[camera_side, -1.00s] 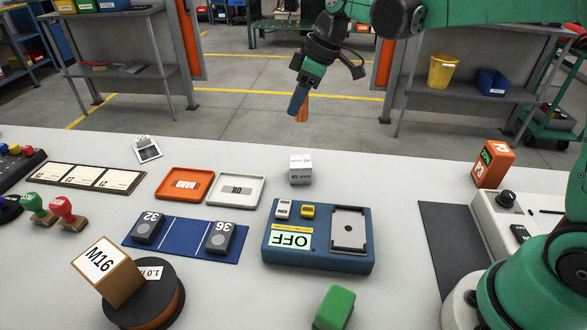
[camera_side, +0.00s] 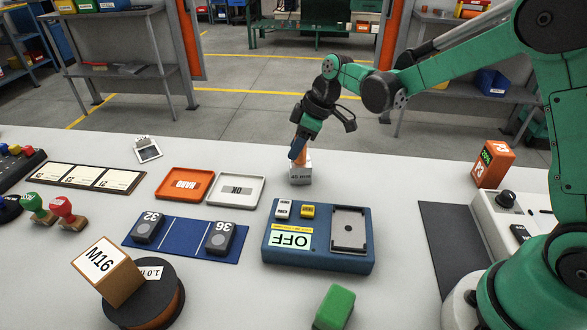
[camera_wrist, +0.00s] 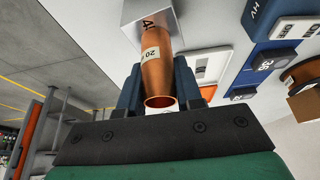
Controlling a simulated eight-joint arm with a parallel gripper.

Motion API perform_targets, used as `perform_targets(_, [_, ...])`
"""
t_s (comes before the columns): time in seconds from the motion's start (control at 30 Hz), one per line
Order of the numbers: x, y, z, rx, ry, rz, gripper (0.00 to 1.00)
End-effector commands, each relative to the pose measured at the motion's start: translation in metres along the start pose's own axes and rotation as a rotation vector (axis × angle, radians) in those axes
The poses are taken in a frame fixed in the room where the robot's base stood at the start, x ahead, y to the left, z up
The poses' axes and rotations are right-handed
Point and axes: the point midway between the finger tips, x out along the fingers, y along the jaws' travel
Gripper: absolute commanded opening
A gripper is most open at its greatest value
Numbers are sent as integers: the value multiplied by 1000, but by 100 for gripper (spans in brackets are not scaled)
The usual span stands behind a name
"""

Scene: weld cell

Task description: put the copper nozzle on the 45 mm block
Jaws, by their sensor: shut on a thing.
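The copper nozzle (camera_wrist: 158,72) is a copper-coloured tube with a white label. My gripper (camera_side: 296,152) is shut on it, with a blue finger on each side in the wrist view (camera_wrist: 160,88). In the side view the nozzle (camera_side: 302,158) shows just below the fingers. The 45 mm block (camera_side: 301,174) is a small pale cube on the table, directly under the nozzle. In the wrist view the nozzle's far end overlaps the block (camera_wrist: 140,14). I cannot tell whether the two touch.
An orange tray (camera_side: 184,171) and a white tray (camera_side: 258,190) lie left of the block. A blue device marked OFF (camera_side: 320,262) stands in front of it. An orange box (camera_side: 492,160) stands to the right.

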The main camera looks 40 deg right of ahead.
Motion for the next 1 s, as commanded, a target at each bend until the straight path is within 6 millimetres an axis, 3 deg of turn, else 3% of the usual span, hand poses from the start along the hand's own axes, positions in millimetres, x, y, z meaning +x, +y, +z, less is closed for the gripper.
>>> perform_targets(0.03, [1, 0, 0, 0, 0, 0, 33])
perform_targets(0.13, [1, 0, 0, 0, 0, 0, 61])
perform_targets(0.57, [-8, 0, -1, 1, 0, 0, 62])
perform_targets(1.0, [-95, 0, 0, 2, 0, 0, 62])
